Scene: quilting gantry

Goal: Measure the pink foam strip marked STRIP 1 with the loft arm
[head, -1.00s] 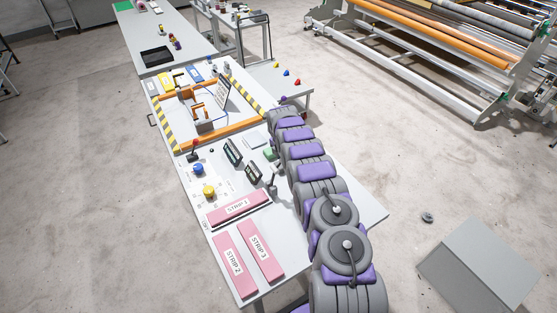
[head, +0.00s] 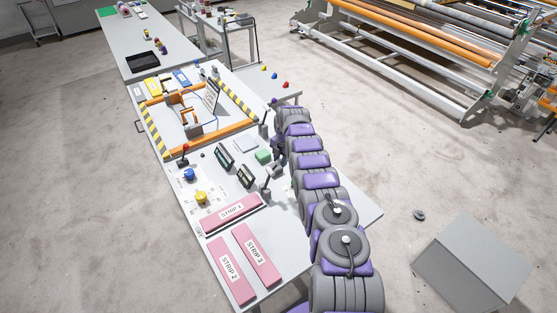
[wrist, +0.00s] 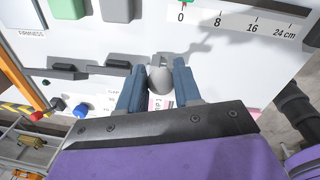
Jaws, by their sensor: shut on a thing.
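The pink foam strip marked STRIP 1 (head: 231,213) lies flat across the near part of the bench panel in the head view. A small part of it, with the end of its label, shows between my fingers in the wrist view (wrist: 157,104). My gripper (wrist: 163,76) is shut on a grey rounded knob (wrist: 160,80) in the wrist view. The knob seems to be the handle of the loft arm, a small grey lever (head: 267,191) beside a dark display in the head view. My arm partly hides the gripper there, and the contact is unclear.
Pink STRIP 2 (head: 229,271) and STRIP 3 (head: 257,254) lie at the near end. Dark displays (head: 246,177), a blue button (head: 190,174) and a yellow button (head: 201,198) stand nearby. An orange frame (head: 206,133) is beyond. A ruler scale (wrist: 235,19) shows in the wrist view.

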